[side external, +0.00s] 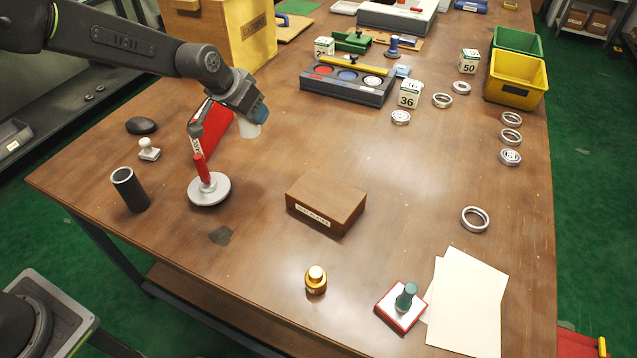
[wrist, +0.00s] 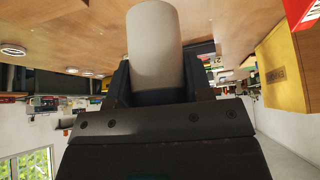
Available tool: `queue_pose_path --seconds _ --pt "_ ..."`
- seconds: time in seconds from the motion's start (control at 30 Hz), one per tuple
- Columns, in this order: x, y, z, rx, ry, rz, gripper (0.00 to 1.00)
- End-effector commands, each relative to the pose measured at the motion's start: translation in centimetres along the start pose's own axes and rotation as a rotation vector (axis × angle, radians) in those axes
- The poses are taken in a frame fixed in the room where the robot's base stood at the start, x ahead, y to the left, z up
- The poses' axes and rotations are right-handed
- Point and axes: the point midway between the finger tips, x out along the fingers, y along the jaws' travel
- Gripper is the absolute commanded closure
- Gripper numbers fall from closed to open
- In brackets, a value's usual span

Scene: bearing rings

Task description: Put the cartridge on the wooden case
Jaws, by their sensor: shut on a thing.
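My gripper (side external: 249,114) is shut on a pale, off-white cylinder, which I take for the cartridge (side external: 249,130), and holds it above the table. In the wrist view the cartridge (wrist: 154,42) sticks out between the dark fingers of my gripper (wrist: 158,80). The wooden case (side external: 325,198) is a low, closed brown box with a label on its front; it stands to the right of and nearer the camera than my gripper. Its top is bare. The cartridge is apart from the case.
A red-handled stamp on a round grey base (side external: 209,190) and a black cylinder (side external: 130,190) stand left of the case. A brass bottle (side external: 316,280) and a green-handled stamp (side external: 405,297) stand nearer the camera. Bearing rings (side external: 474,219) lie at right. Table between cartridge and case is clear.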

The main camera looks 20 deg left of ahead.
Motion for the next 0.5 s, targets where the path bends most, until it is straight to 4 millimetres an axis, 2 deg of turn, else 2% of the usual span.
queue_pose_path --seconds 0.03,0.2,0.37,0.5 --pt "-0.5 1.8 -0.2 0.049 0.003 0.033 0.8" --pt "-1.9 5.8 -0.4 0.187 0.016 0.119 0.8" --pt "-2.5 7.7 -0.4 0.25 0.026 0.158 0.8" --pt "-1.5 9.6 -0.2 0.266 0.026 0.167 0.8"
